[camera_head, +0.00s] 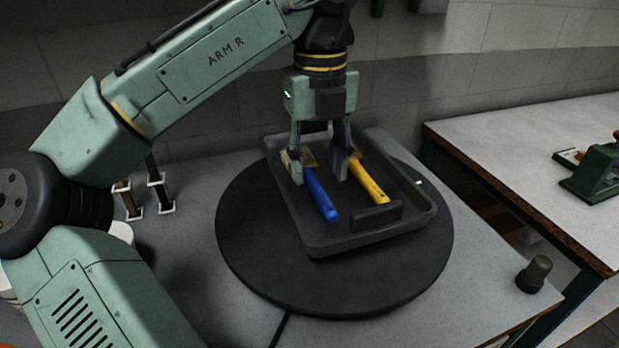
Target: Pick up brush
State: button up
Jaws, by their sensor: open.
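Two brushes lie in a dark tray (330,244) on a round black turntable. One brush has a blue handle (321,196), on the left. The other has a yellow handle (369,181), on the right. My gripper (320,178) points straight down over the tray with its fingers apart. Its left finger is by the head end of the blue brush, and its right finger is by the head end of the yellow brush. The fingers partly hide both brush heads. I cannot tell whether the fingertips touch the brushes or the tray.
The turntable (245,245) sits on a grey table. A dark knob (534,274) stands at the table's right corner. A second table (520,150) on the right holds a green device (594,172). A wall is behind.

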aim_at(321, 193)
jog(key=shift+w+d+f, duration=0.1)
jog(key=shift+d+f, duration=0.05)
jog(key=shift+f, duration=1.2)
jog(key=shift+w+d+f, duration=0.1)
jog(key=shift+f, duration=1.2)
grip_shut()
